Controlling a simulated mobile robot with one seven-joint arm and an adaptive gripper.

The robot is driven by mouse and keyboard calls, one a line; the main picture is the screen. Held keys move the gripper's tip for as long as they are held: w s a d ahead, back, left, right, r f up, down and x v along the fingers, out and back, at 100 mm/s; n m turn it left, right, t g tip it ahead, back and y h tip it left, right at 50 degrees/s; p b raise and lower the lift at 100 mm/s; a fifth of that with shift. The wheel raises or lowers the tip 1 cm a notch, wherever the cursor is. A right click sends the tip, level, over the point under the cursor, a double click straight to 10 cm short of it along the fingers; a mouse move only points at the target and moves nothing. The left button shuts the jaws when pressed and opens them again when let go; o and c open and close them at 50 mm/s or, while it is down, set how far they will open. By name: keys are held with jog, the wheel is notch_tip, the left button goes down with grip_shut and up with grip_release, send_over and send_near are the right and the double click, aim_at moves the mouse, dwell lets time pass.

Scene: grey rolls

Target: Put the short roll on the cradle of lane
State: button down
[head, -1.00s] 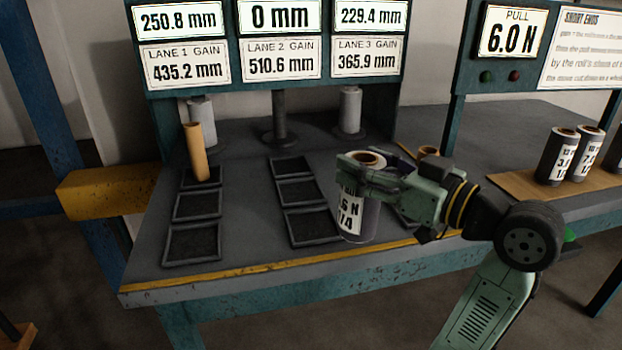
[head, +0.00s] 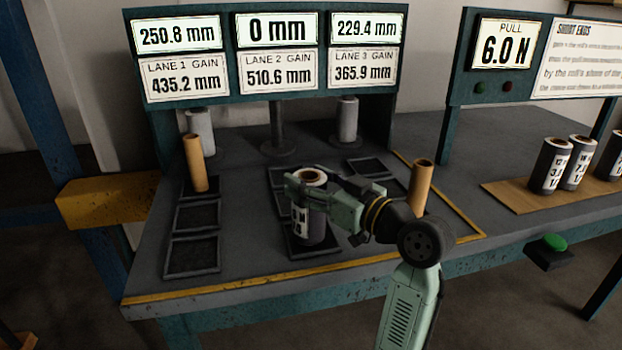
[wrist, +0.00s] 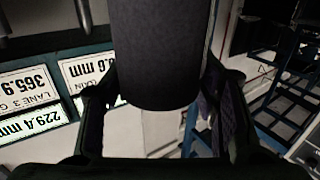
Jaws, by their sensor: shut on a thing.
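My gripper (head: 318,190) is shut on a dark grey roll (head: 312,228) with a white label and a tan core. In the head view the roll is upright, over the front tray of the middle column; I cannot tell whether it touches the tray. In the wrist view the dark roll (wrist: 155,50) fills the space between the fingers. The middle lane's tray (head: 318,253) is partly hidden by the roll and gripper. Its lane sign (head: 278,72) reads LANE 2 GAIN 510.6 mm, with 0 mm above.
A tan core (head: 195,163) stands in the left column's back tray. Another tan core (head: 421,186) stands at the right. Labelled dark rolls (head: 550,166) stand on a brown board (head: 508,192). A sign (head: 506,43) reads PULL 6.0 N. A green button (head: 549,243) is at the front right.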

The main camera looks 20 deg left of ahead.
jog(key=shift+f, duration=0.2)
jog(key=c, duration=0.6)
grip_release()
jog(key=shift+r, duration=0.2)
